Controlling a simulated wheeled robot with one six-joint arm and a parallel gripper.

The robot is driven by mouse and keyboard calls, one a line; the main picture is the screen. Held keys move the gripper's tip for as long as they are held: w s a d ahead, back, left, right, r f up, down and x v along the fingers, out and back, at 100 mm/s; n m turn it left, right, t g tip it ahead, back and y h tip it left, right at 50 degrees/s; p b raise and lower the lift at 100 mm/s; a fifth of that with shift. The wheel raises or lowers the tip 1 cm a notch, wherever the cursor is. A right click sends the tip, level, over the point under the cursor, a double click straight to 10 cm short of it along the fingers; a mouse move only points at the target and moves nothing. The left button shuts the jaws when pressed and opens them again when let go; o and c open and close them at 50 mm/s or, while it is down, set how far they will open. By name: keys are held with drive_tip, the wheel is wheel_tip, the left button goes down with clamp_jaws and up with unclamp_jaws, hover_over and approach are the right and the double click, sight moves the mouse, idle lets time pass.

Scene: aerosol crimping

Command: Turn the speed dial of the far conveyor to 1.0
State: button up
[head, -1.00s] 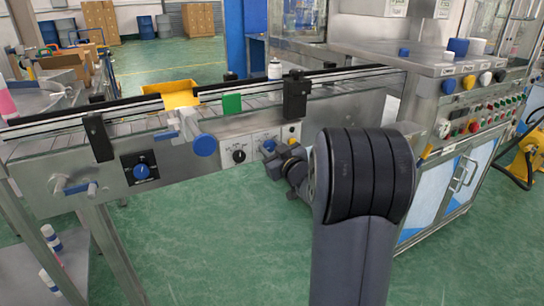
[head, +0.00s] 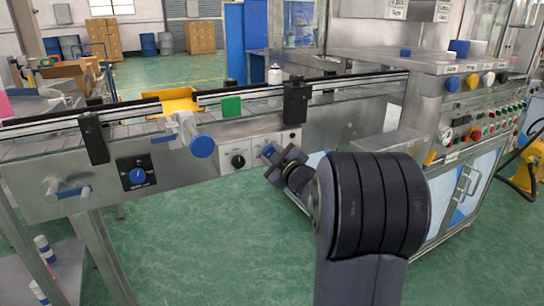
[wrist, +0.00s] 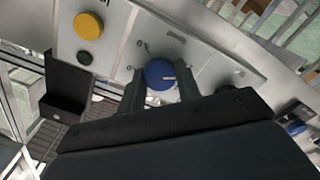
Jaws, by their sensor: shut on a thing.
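A blue dial (wrist: 160,74) with a pale pointer mark sits on a light panel with printed scale marks, in the wrist view. My gripper (wrist: 162,88) is shut on this dial, one finger on each side. In the head view my gripper (head: 273,157) is at the right part of the white panel (head: 262,141) on the conveyor's side, at the blue dial (head: 268,150). The printed numbers are too small to read surely, and my gripper hides part of the panel.
A yellow knob (wrist: 88,26) and a dark button (wrist: 83,58) lie on the same panel. A black knob (head: 238,161) is left of my gripper. Another blue dial (head: 138,175) and a blue handwheel (head: 202,146) are further left. A control cabinet (head: 470,125) stands right.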

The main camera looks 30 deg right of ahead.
drive_tip(key=o, duration=1)
drive_tip(key=shift+s, duration=0.1)
drive_tip(key=s+p, duration=0.1)
drive_tip(key=s, duration=0.9)
drive_tip(key=shift+s+d+p, duration=0.2)
drive_tip(key=shift+s+p, duration=0.15)
drive_tip(key=shift+p, duration=0.05)
